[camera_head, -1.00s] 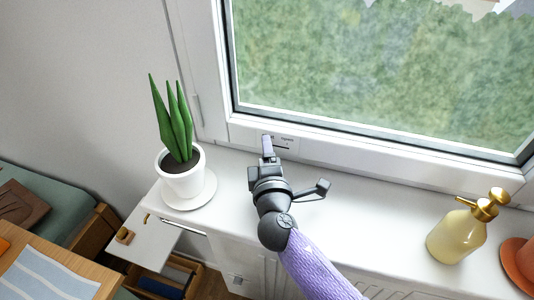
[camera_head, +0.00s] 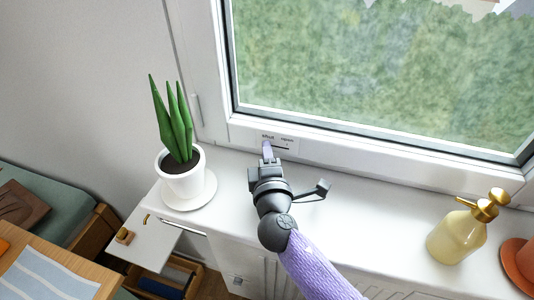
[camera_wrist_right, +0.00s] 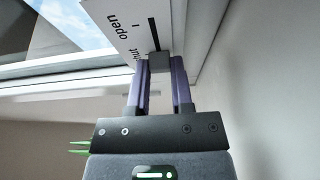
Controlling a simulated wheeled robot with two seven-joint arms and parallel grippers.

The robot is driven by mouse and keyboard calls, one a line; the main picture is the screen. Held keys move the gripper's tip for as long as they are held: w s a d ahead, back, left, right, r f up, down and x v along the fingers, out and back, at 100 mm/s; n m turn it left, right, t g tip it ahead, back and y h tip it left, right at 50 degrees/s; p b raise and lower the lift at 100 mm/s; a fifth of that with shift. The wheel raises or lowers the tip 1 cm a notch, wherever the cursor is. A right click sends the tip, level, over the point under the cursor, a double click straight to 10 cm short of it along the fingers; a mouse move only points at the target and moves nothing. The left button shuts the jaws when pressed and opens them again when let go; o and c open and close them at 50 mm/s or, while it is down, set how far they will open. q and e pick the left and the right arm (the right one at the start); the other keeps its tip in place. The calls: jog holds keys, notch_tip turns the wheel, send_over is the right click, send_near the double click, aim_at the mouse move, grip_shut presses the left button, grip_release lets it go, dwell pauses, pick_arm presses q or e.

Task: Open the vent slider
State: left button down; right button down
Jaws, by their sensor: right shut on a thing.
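The vent slider's white plate (camera_head: 285,144) is on the lower window frame, with the words "shut" and "open" and a dark slot. It also shows in the right wrist view (camera_wrist_right: 137,25). My right gripper (camera_head: 267,150) is at the "shut" end of the plate. In the right wrist view its purple fingers (camera_wrist_right: 159,75) are closed on the grey slider knob (camera_wrist_right: 158,61), which sits at the end of the slot by "shut". The fingers hide the knob in the head view. My left gripper is not in view.
A potted plant (camera_head: 181,180) on a white saucer stands on the sill just left of my right gripper. A yellow spray bottle (camera_head: 458,236) and an orange pot (camera_head: 520,262) stand at the far right. The sill between is clear. An open drawer (camera_head: 165,281) is below left.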

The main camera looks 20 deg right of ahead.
aim_at(286, 149)
jog(key=shift+d, duration=0.1)
dwell(0.7)
jog(key=s+d, duration=0.1)
jog(key=s+d+p, duration=0.1)
jog(key=d, duration=0.1)
jog(key=shift+s+d, duration=0.2)
jog(key=shift+f, duration=0.1)
jog(key=shift+c, duration=2.4)
grip_release()
jog(key=shift+d, duration=0.1)
jog(key=shift+s, duration=0.15)
jog(key=b+v, duration=0.1)
jog(key=v, duration=0.8)
jog(key=shift+s, duration=0.4)
